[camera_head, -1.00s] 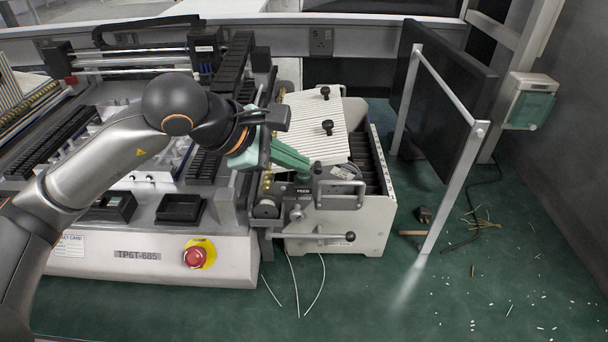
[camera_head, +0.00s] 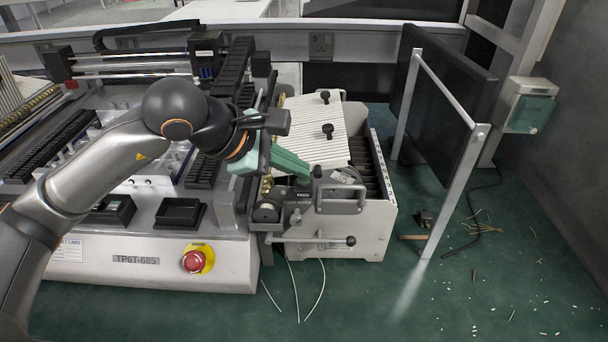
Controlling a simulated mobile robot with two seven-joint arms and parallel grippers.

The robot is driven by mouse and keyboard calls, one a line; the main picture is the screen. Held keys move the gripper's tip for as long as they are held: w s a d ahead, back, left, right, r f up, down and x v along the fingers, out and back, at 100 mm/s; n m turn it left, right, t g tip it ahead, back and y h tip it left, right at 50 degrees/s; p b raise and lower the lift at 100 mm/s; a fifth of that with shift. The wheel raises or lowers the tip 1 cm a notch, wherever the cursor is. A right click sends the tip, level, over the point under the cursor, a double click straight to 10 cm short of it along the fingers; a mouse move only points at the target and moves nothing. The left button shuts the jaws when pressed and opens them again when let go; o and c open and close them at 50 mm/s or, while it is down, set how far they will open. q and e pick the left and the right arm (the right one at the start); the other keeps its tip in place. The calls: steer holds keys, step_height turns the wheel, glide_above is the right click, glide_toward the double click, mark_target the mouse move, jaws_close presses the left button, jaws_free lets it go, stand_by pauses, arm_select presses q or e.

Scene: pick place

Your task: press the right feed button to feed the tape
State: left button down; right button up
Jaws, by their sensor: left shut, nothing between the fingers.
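My left gripper (camera_head: 306,174) has green fingers, shut with nothing between them. Its tips are at the top front of the tape feeder unit (camera_head: 340,232), beside a grey block with a handle (camera_head: 341,200). The feed button itself is too small to make out or is hidden around the fingertips; I cannot tell whether the tips touch it. The feeder unit stands at the right end of the placement machine (camera_head: 150,262). My right gripper is not in view.
A red emergency stop (camera_head: 194,261) on a yellow ring is on the machine's front. A lever with a black knob (camera_head: 350,241) sticks out below the feeder's handle. A monitor on a metal frame (camera_head: 452,190) stands to the right. The green bench (camera_head: 370,300) in front is mostly clear.

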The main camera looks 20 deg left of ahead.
arm_select(q)
steer(key=shift+r, duration=0.5)
step_height(320, 180, up, 6)
steer(key=p, duration=0.3)
steer(key=shift+p, duration=0.4)
stand_by(0.6)
